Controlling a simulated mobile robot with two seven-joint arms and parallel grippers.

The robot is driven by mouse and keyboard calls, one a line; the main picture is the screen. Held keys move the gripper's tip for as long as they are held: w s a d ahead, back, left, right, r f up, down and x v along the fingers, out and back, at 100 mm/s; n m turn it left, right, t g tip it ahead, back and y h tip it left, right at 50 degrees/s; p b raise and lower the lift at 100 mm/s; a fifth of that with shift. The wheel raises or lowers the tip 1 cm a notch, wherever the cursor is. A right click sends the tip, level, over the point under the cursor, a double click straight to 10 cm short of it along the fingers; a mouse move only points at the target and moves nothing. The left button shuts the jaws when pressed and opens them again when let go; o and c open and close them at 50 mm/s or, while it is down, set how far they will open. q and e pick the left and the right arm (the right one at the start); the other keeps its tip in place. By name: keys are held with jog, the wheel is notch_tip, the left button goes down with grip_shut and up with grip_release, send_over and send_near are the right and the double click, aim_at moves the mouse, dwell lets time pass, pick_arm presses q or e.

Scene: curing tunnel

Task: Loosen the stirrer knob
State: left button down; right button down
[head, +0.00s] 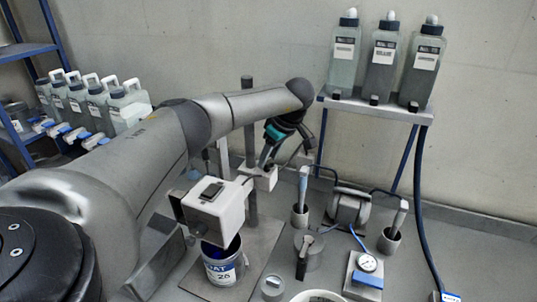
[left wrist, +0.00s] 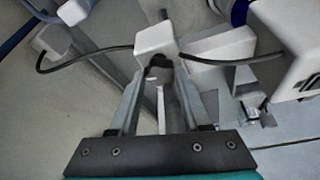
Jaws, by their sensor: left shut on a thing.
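The stirrer has a white motor head (head: 218,212) on a dark upright post (head: 252,208). A small white clamp block (head: 268,182) sits on the post. In the left wrist view the block (left wrist: 155,38) shows ahead of the fingers, with the dark stirrer knob (left wrist: 159,69) at its near side. My right gripper is not in view.
A can (head: 222,268) stands below the motor head. Dark cables (left wrist: 95,56) run beside the block. Bottles (head: 382,60) line a high shelf (head: 375,108).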

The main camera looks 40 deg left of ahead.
pick_arm(q)
jog(key=shift+w+n+g, duration=0.1)
jog(key=shift+n+g, duration=0.6)
jog(key=shift+n, duration=1)
jog(key=shift+b, duration=0.3)
jog(key=shift+c, duration=1.8)
grip_release()
jog(key=v, duration=1.5)
jog(key=shift+r, duration=0.2)
jog(key=shift+a, duration=0.1)
